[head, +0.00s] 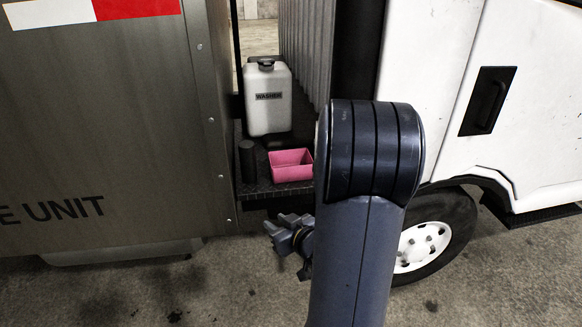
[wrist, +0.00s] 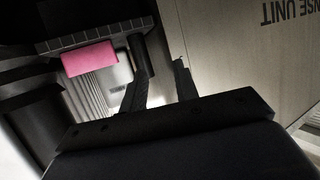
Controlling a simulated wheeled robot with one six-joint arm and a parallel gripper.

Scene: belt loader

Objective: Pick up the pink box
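The pink box (head: 292,174) is an open-topped tray shape on the dark metal ledge between the grey unit and the white truck cab in the head view. My arm covers the area just right of it. In the wrist view the pink box (wrist: 90,59) shows at the upper left, against the ledge edge. My gripper (head: 272,224) is below and in front of the ledge, apart from the box. In the wrist view my gripper (wrist: 160,66) has its two fingers spread, with nothing between them. The box lies to the left of the fingers there.
A black cylinder (head: 247,161) stands just left of the box on the ledge (head: 277,190). A white washer bottle (head: 268,100) stands behind it. The grey unit's wall (head: 110,130) bounds the left; the truck cab (head: 530,130) and wheel (head: 422,247) are on the right.

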